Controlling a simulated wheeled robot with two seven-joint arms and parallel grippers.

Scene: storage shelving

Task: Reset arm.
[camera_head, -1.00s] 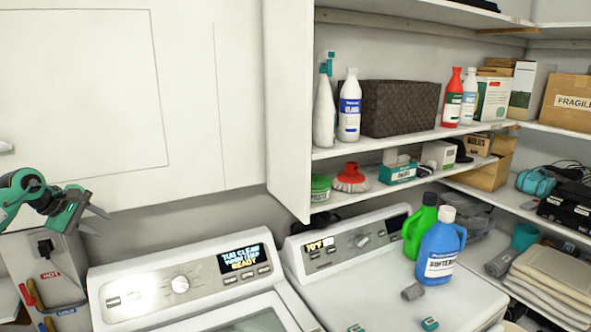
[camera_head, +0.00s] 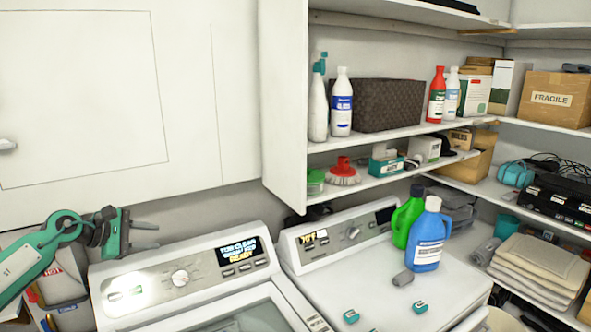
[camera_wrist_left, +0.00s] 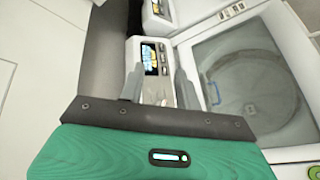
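My left gripper (camera_head: 150,235) is at the left in the head view, above the back of the left washing machine and in front of the white wall. Its two fingers point right and stand apart, with nothing between them. In the left wrist view the gripper (camera_wrist_left: 158,85) also shows its fingers spread and empty, with the machine panels beyond. My right gripper is in neither view.
The washer (camera_head: 180,278) and a second white machine (camera_head: 395,285) stand below, the second bearing a blue bottle (camera_head: 428,240), a green bottle (camera_head: 405,220) and small items. Shelves (camera_head: 385,140) with bottles, a basket (camera_head: 378,105) and boxes fill the right.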

